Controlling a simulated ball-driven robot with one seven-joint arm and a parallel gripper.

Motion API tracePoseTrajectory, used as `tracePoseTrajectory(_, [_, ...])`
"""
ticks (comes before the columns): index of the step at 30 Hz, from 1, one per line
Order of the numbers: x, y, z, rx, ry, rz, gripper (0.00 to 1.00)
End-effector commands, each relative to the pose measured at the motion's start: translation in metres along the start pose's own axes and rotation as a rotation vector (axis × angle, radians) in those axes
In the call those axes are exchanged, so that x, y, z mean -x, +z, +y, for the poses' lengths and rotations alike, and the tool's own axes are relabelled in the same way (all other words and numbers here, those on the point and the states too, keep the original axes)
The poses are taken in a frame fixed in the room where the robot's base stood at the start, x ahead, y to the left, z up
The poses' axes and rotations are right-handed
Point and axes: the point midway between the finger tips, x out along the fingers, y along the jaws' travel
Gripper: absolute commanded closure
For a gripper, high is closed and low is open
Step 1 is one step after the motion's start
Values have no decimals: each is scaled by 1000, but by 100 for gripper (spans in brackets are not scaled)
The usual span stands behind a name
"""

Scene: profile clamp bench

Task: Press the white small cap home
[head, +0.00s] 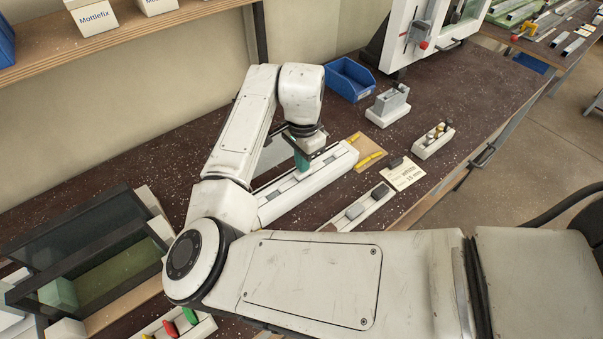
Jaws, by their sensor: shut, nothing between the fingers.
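My gripper (302,163) points down with its teal fingertips shut and empty. It is over the long white slotted bar (326,172) on the bench, close to the bar's top. I cannot tell whether the fingertips touch it. Grey pieces show along the slot. I cannot make out the white small cap; it may be too small or hidden by my gripper or arm.
A tan board (362,163) with yellow pieces lies beyond the bar's right end. Beyond are a blue bin (350,79), a grey block on a white base (388,105) and a small peg holder (433,142). A dark-framed box (95,250) stands at left. Bare bench shows at back right.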

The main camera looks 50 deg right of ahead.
Motion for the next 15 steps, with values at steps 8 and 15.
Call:
tracePoseTrajectory(8, [-2, 0, 0, 1, 0, 0, 100])
tracePoseTrajectory(15, [-5, 0, 0, 1, 0, 0, 100])
